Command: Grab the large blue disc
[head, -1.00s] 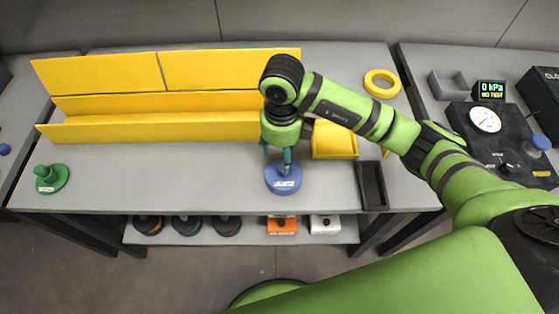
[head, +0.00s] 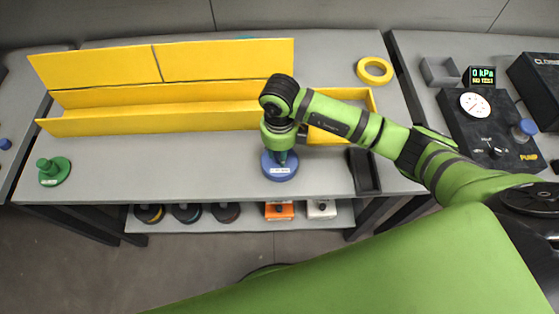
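The large blue disc (head: 280,172) lies flat on the grey table, near its front edge, with a small white label on its front. My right gripper (head: 281,157) points down over the middle of the disc, with its fingertips at the disc's raised centre. The fingers look close together around that centre, but the wrist above and the small scale hide whether they grip it. My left gripper is not in view.
A yellow tray (head: 160,121) stands behind the disc. A green knobbed disc (head: 54,171) is at the left, a black tray (head: 364,171) at the right, a yellow ring (head: 374,70) at the back right. A pump unit (head: 492,125) stands on the right table. Free table lies left of the disc.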

